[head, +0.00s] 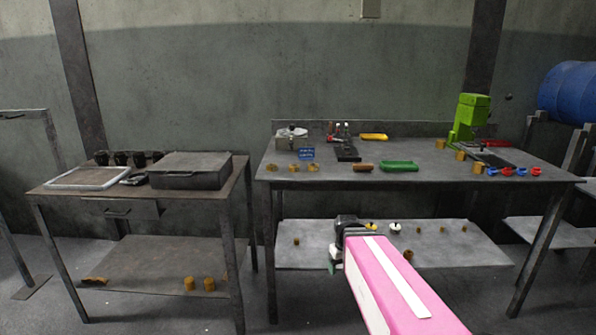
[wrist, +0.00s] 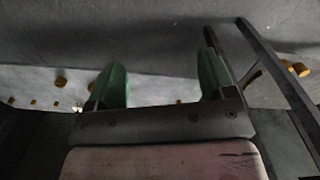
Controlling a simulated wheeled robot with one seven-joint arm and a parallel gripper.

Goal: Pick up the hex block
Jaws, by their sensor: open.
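Several small brass-coloured blocks show, and at this size I cannot tell which is the hex block. Some lie on the lower shelf of the right workbench, such as a brass block (head: 296,242) left of my gripper and another brass block (head: 408,255) close beside my arm. Others stand on the bench top, such as a brass block (head: 460,155). My gripper (head: 334,262) is in front of the lower shelf. In the wrist view my gripper (wrist: 160,78) has its green fingers spread with nothing between them. Small brass pieces (wrist: 61,82) lie beyond the fingers.
A left table (head: 70,190) carries a metal box (head: 190,171).

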